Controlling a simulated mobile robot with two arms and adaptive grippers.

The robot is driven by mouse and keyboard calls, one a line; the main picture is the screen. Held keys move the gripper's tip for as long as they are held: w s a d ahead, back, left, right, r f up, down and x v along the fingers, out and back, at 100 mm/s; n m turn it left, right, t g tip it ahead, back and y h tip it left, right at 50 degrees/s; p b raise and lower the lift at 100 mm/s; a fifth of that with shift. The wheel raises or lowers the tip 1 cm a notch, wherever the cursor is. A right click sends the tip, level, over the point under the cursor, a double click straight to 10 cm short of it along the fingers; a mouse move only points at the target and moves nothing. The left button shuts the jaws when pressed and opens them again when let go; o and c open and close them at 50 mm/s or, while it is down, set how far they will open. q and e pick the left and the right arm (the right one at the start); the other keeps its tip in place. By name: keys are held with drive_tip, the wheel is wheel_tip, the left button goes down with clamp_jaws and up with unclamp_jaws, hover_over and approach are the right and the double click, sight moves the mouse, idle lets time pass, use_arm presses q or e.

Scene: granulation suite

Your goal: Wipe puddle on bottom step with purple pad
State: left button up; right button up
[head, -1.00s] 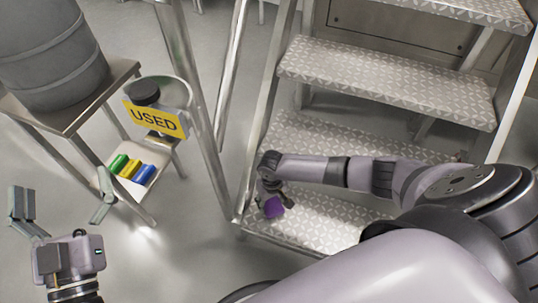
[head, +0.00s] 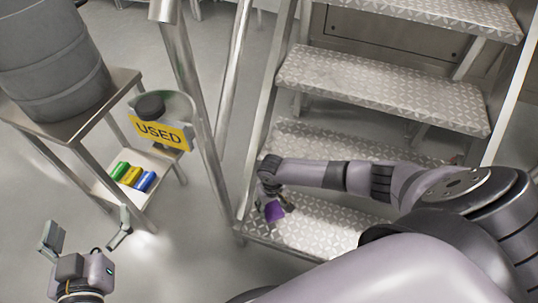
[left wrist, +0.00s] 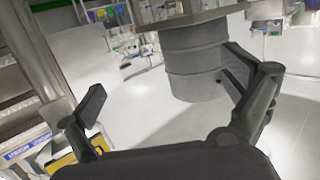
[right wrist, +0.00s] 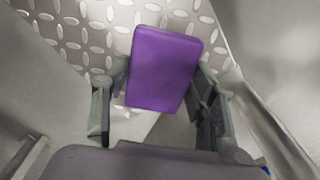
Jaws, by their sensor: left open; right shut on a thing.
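The purple pad (head: 274,212) is held in my right gripper (head: 270,191) at the left end of the bottom step (head: 325,236). In the right wrist view the pad (right wrist: 164,68) sits between both fingers, its flat purple face showing, with patterned metal tread behind it. I cannot tell whether the pad touches the tread. I cannot make out the puddle's outline; my right arm covers part of the steps. My left gripper (head: 88,230) is open and empty over the floor at the lower left; its spread fingers show in the left wrist view (left wrist: 165,85).
Handrail posts (head: 200,110) stand left of the steps. A metal table (head: 75,112) carries a grey drum (head: 50,65). Green, yellow and blue pads (head: 132,176) lie on a low shelf, near a container with a yellow USED sign (head: 160,134). Bare floor lies at lower left.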

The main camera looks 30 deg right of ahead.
drive_tip(key=shift+r+p, duration=0.35)
drive_tip(key=shift+r, duration=0.2)
drive_tip(key=shift+r+p, duration=0.45)
drive_tip(key=shift+p, duration=0.3)
drive_tip(key=shift+r+p, duration=0.45)
drive_tip(key=shift+p, duration=0.1)
drive_tip(key=shift+r+p, duration=0.45)
drive_tip(key=shift+p, duration=0.05)
use_arm(q)
drive_tip(key=s+a+f+g+y, duration=0.1)
drive_tip(key=s+a+f+g, duration=0.2)
drive_tip(key=s+f+g, duration=0.3)
drive_tip(key=s+a+f+g+y, duration=0.2)
drive_tip(key=s+a+f+g, duration=0.2)
drive_tip(key=s+f, duration=0.3)
drive_tip(key=shift+s+n+g, duration=0.3)
drive_tip(key=shift+s+g, duration=0.6)
drive_tip(key=shift+s, duration=0.2)
drive_tip(key=shift+f, duration=0.15)
